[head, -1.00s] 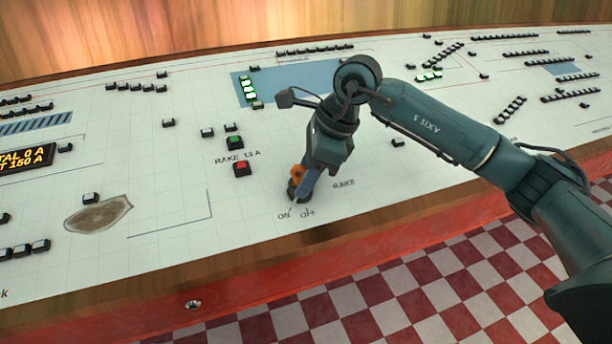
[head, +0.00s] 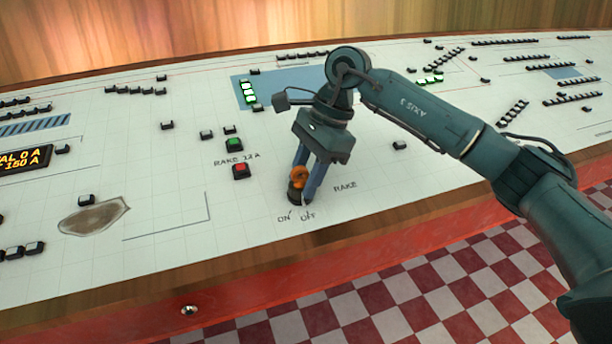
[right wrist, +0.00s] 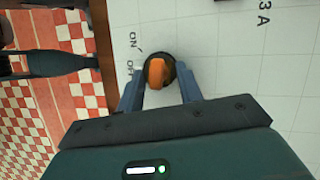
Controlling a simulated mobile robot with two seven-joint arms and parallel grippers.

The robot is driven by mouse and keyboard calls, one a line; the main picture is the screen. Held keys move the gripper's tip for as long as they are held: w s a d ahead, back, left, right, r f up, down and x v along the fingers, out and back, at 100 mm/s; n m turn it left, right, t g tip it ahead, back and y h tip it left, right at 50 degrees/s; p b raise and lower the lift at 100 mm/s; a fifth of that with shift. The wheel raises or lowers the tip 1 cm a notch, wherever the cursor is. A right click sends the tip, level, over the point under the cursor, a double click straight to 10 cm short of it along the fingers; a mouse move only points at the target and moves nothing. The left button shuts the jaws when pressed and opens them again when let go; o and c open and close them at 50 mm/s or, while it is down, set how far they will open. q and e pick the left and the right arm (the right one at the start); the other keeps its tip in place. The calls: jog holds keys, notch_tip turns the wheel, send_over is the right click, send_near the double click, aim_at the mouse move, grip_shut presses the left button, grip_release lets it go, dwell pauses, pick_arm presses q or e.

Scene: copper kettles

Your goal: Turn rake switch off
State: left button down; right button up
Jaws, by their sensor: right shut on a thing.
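The rake switch (head: 299,177) is an orange knob on a dark round base, at the panel's near edge, with "ON" and "OFF" printed in front of it and "RAKE" to its right. My right gripper (head: 302,189) reaches down from above with its two blue fingers on either side of the knob, shut on it. In the right wrist view the orange knob (right wrist: 157,71) sits between the fingers (right wrist: 158,82), with the labels to its left. I cannot tell for sure which label the knob points to. My left gripper is not in view.
A green button (head: 233,145) and a red button (head: 240,171) by "RAKE 13 A" stand left of the switch. Other small black switches dot the white panel (head: 170,190). A wooden edge (head: 250,252) borders its front, above a checkered floor.

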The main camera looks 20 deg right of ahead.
jog(key=shift+w+n, duration=0.1)
jog(key=shift+n, duration=0.4)
jog(key=shift+n+g, duration=0.3)
jog(key=o, duration=1)
jog(key=shift+r, duration=0.1)
jog(key=p+v, duration=0.1)
jog(key=v, duration=1.2)
jog(key=shift+a, duration=0.15)
